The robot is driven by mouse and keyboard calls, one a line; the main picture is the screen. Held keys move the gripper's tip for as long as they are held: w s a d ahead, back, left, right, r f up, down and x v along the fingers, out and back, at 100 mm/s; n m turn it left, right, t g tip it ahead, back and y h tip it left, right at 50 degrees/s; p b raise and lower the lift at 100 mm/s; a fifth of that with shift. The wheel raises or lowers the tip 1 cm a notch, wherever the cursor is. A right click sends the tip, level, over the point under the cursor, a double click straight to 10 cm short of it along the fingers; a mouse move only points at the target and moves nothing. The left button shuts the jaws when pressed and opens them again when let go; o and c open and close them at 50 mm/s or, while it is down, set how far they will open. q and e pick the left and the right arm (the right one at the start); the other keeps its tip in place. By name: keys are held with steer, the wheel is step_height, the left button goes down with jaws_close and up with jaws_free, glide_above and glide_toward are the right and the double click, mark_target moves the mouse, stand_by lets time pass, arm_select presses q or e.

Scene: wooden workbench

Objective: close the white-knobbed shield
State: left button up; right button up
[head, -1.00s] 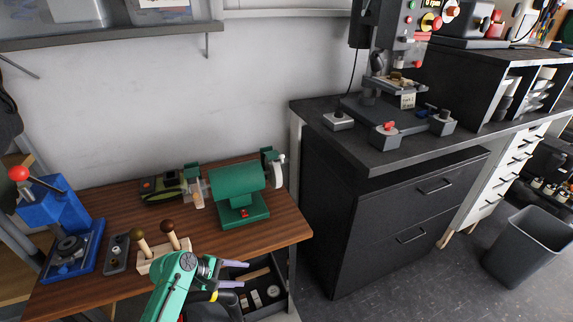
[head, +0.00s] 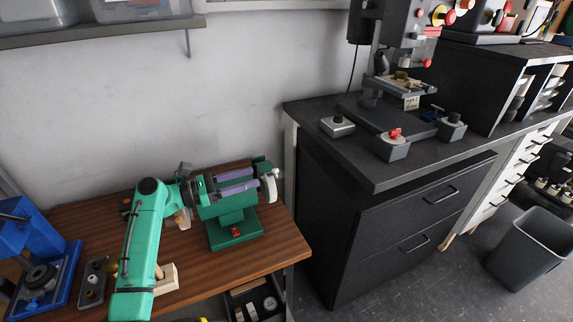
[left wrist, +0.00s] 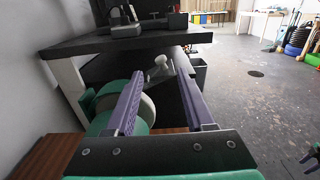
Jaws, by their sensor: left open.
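The green bench grinder (head: 232,222) stands on the wooden bench, with a pale wheel (head: 269,188) at its right end. In the left wrist view, a white knob (left wrist: 161,61) on a greyish shield (left wrist: 158,74) shows just beyond my fingertips, near the pale wheel (left wrist: 147,108). The shield's exact angle is hard to tell. My left gripper (head: 255,177) is open and empty above the grinder body, its purple fingers pointing right toward the wheel end. In its wrist view the left gripper (left wrist: 159,76) has the knob between the finger lines, apparently untouched.
A blue press (head: 35,250) stands at the bench's left. A black cabinet (head: 400,215) carrying a drill press (head: 395,105) stands to the right. The wall is close behind the grinder.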

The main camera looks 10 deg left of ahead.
mark_target(286, 174)
arm_select(q)
steer(key=x, duration=1.1)
steer(key=shift+d+p, duration=0.25)
steer(key=shift+p, duration=0.1)
steer(key=shift+w, duration=0.1)
jaws_close()
